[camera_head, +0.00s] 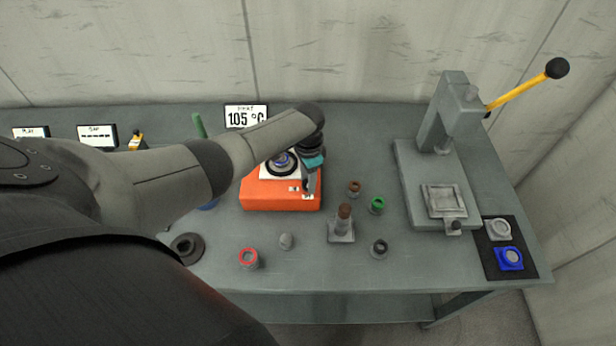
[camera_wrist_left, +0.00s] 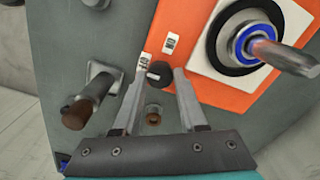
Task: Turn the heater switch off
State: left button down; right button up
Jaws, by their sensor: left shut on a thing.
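The heater is an orange box (camera_head: 282,195) near the middle of the bench, also in the left wrist view (camera_wrist_left: 235,98). A white plate on its top holds a blue-ringed bearing (camera_wrist_left: 250,40). My left gripper (camera_head: 309,190) points down at the heater's front right corner. In the left wrist view its fingers (camera_wrist_left: 162,72) are on either side of a black round knob (camera_wrist_left: 158,75) with a white mark, shut on it. My right gripper is not in view.
A display (camera_head: 246,116) reads 105 °C behind the heater. A grey press (camera_head: 405,170) with a yellow lever stands to the right. A brown-topped post (camera_head: 344,218) and several small rings stand in front. A dark mat (camera_head: 520,265) holds two parts at the right edge.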

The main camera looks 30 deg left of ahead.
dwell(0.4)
pick_arm(q)
jog(key=shift+c, duration=2.2)
grip_release()
notch_tip(320, 180, up, 15)
jog(key=shift+r, duration=0.2)
jog(key=shift+f, duration=0.1)
